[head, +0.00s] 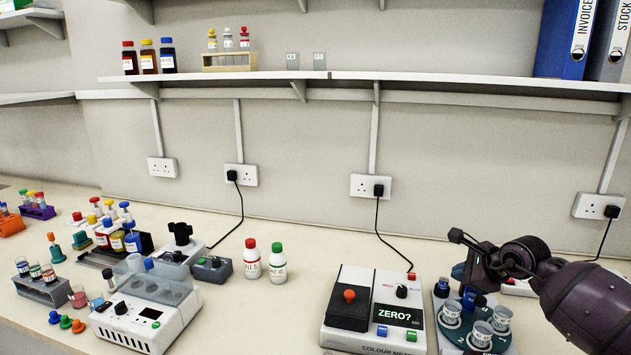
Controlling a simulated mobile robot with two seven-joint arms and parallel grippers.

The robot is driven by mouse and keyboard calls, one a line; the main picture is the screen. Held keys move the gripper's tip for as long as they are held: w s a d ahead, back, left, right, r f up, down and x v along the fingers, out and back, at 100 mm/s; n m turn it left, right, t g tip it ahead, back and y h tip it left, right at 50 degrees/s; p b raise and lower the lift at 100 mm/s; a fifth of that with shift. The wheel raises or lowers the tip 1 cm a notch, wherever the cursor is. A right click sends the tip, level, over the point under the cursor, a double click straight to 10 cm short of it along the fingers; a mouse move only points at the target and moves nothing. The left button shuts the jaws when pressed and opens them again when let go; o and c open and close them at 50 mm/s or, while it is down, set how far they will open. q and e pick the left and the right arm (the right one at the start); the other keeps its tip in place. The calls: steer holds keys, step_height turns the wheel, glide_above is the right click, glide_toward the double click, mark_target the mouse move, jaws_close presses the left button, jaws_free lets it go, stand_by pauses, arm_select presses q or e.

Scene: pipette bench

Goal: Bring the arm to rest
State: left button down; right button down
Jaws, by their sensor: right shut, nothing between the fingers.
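My right arm (585,300) comes in from the right edge, dark purple and black. Its gripper (476,272) is over the back of the round teal rack (487,335) on the bench, beside the colour meter. By its look the gripper is shut and holds nothing that I can see; its fingertips are small and partly lost against the dark things behind. I cannot tell whether they touch the rack. My left gripper is not in view.
The colour meter (385,345) reads "ZERO?" just left of the gripper. Red-capped (252,260) and green-capped (278,264) bottles stand further left. A white centrifuge-like device (150,315) and racks crowd the left. The shelf (400,77) hangs above; bench behind the bottles is clear.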

steer(key=s+a+m+t+y, duration=0.2)
steer(key=s+a+m+y, duration=0.3)
steer(key=a, duration=0.5)
steer(key=s+r+m+t, duration=0.3)
steer(key=s+m+t, duration=0.4)
steer(key=m, duration=0.5)
steer(key=s+d+f+m+g+h, duration=0.1)
steer(key=s+d+f+m+h, duration=0.45)
steer(key=m, duration=0.65)
steer(key=s+d+f+m+g+h, duration=0.25)
steer(key=s+m+h, duration=0.35)
steer(key=m+h, duration=0.45)
steer(key=s+a+f+m+g+y, duration=0.25)
steer(key=s+f+m+g, duration=0.25)
steer(key=s, duration=0.5)
steer(key=s+a+f+m+g+y, duration=0.1)
steer(key=s+f+m+g+y, duration=0.4)
steer(key=s, duration=0.6)
steer(key=w+f+t, duration=0.8)
steer(key=f, duration=0.1)
steer(key=shift+h, duration=0.45)
